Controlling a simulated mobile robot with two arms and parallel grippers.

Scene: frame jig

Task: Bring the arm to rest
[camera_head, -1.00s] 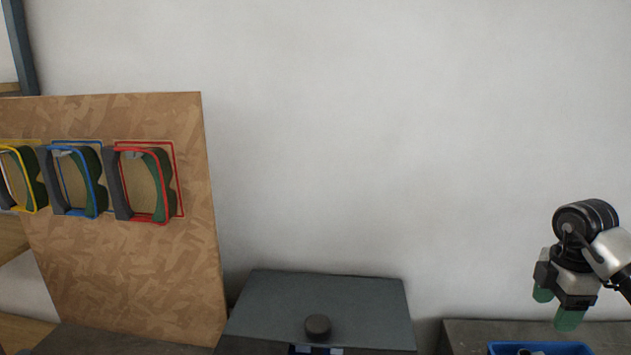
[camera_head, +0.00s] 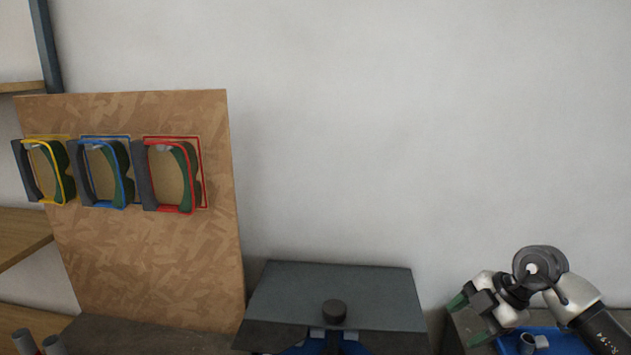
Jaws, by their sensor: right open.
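My right gripper (camera_head: 467,320) is at the lower right of the head view, with green fingertips pointing down and to the left. Its fingers are apart, with nothing seen between them. It is in front of the blue tray (camera_head: 570,343) and the right part of the bench, and partly hides them. My left gripper is not in view.
A dark grey plate (camera_head: 375,293) with a round knob (camera_head: 334,311) stands at bottom centre. Wooden shelves (camera_head: 22,238) are at far left.

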